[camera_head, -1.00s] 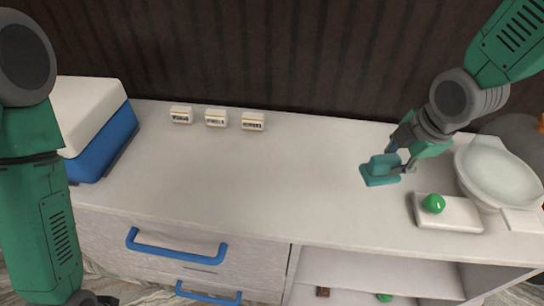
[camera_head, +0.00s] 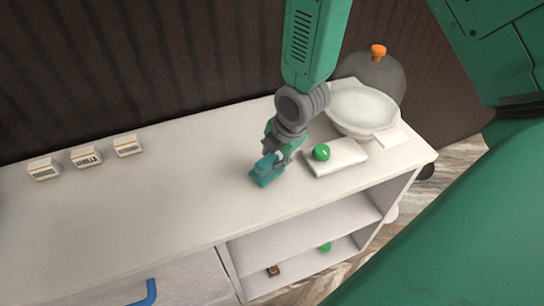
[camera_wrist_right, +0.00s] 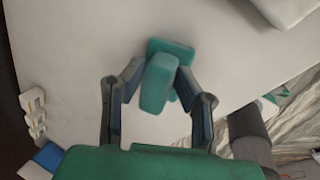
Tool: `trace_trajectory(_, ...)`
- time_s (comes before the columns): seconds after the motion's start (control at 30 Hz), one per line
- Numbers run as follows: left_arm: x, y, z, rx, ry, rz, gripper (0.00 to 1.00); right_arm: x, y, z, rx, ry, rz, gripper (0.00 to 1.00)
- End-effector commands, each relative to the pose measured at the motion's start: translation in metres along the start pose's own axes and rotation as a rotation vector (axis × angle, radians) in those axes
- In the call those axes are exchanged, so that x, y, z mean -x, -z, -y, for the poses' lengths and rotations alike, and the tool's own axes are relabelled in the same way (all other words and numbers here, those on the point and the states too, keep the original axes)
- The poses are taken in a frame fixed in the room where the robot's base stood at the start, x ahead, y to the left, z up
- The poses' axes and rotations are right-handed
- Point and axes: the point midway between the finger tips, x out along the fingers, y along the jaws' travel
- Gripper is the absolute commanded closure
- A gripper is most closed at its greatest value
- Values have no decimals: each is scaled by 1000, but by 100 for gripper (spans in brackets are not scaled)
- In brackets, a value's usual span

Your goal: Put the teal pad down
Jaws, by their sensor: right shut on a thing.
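The teal pad (camera_head: 264,177) is a small block with an upright grip, over the white counter to the left of a white slab. My right gripper (camera_head: 276,158) is shut on it from above. In the right wrist view, the pad (camera_wrist_right: 160,85) sits between the two fingers of the right gripper (camera_wrist_right: 158,78), its flat base beyond the grip. The pad is at or very near the counter top; I cannot tell whether it touches. My left gripper is out of view.
A green ball (camera_head: 321,152) rests on the white slab (camera_head: 347,155). A white bowl (camera_head: 364,108) and a dark dome with an orange knob (camera_head: 378,51) stand behind. Several small labelled blocks (camera_head: 86,157) line the back left. The counter (camera_head: 150,210) between is clear.

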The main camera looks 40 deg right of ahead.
Motion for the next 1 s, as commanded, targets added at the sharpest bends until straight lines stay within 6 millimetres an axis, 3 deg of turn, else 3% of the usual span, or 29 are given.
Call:
trace_trajectory(0.27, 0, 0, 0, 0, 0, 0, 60, -7, 4, 1, 4, 0, 4, 100)
trace_trajectory(0.3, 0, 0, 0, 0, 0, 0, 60, -7, 4, 1, 4, 1, 4, 66)
trace_trajectory(0.33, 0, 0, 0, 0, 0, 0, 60, -7, 5, 1, 4, 1, 4, 55)
trace_trajectory(0.37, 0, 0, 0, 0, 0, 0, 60, -7, 4, 1, 4, 1, 3, 51)
trace_trajectory(0.77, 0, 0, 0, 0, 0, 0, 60, 1, 1, 1, 1, -4, 1, 51)
trace_trajectory(1.0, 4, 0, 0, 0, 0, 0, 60, 47, 2, 0, 2, -6, 3, 51)
